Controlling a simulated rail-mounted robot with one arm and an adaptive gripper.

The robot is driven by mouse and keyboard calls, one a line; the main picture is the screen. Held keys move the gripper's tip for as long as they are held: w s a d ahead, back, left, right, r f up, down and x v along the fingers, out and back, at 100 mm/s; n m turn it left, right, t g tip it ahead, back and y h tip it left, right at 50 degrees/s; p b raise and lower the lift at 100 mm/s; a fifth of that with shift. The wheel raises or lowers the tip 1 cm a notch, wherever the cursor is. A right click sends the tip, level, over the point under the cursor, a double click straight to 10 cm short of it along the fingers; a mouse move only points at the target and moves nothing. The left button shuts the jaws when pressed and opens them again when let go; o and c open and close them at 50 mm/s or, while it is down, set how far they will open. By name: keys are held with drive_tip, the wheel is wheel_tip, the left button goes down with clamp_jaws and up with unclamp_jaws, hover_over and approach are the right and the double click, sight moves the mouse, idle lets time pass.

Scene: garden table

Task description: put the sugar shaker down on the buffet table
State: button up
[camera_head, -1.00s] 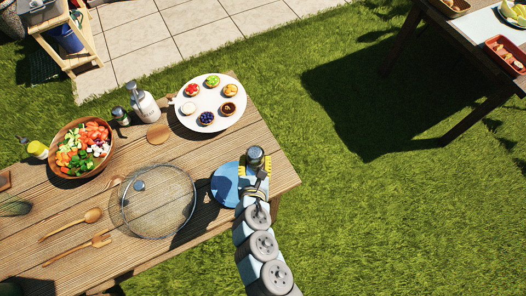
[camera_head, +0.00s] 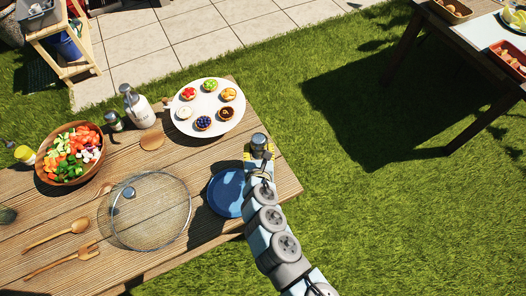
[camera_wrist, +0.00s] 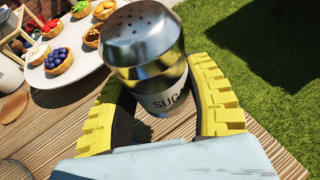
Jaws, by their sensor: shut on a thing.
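The sugar shaker (camera_wrist: 146,45) is a metal shaker with a perforated lid and a label whose visible letters begin with "SUG". My gripper (camera_wrist: 165,105) is shut on it, with the yellow ribbed fingers on either side of its body. In the head view the shaker (camera_head: 259,142) shows at the tip of my gripper (camera_head: 259,154), over the right edge of the wooden table. It looks upright and above the tabletop. A second table (camera_head: 470,52), possibly the buffet table, stands at the upper right, apart from my gripper.
The wooden table (camera_head: 190,160) holds a blue plate (camera_head: 226,193), a white platter of tarts (camera_head: 183,127), a mesh cover (camera_head: 150,212), a salad bowl (camera_head: 48,172) and bottles. The second table bears a red dish (camera_head: 510,58) and other food. Open grass (camera_head: 340,210) lies between the tables.

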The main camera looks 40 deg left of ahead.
drive_tip(key=w+f, duration=0.1)
drive_tip(key=w+a+f, duration=0.1)
drive_tip(key=f, duration=0.1)
drive_tip(key=w+a+f+b, duration=0.1)
drive_tip(key=f, duration=0.1)
drive_tip(key=shift+w, duration=0.35)
drive_tip(key=shift+f+b, duration=0.3)
drive_tip(key=shift+f, duration=1.35)
drive_tip(key=shift+f, duration=0.15)
drive_tip(key=o, duration=1.2)
